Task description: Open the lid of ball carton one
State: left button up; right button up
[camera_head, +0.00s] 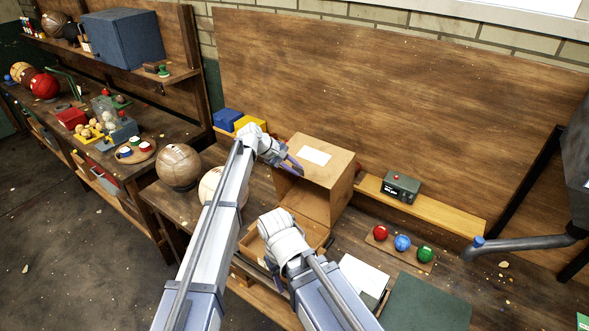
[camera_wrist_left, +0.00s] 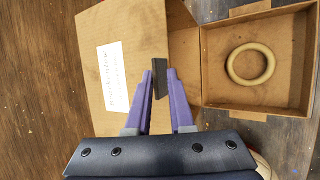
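The cardboard carton (camera_head: 343,170) stands on the bench and has a panel with a white label (camera_head: 313,155) facing up. The labelled panel also fills the left of the left wrist view (camera_wrist_left: 110,30). A dark tab (camera_wrist_left: 158,65) sits at that panel's edge. My left gripper (camera_head: 292,163) has its purple fingers (camera_wrist_left: 160,88) on both sides of the tab, close against it. An open cardboard compartment (camera_wrist_left: 220,92) with a pale ring (camera_wrist_left: 232,66) inside adjoins the carton. My right gripper (camera_head: 270,268) is by the compartment's front, largely hidden by its own arm.
A small board (camera_head: 400,254) with red, blue and green balls lies right. A dark green mat (camera_head: 428,305) lies in front.

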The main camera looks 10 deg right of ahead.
pick_arm(q)
jog(key=shift+o, duration=1.2)
jog(key=shift+d, duration=0.1)
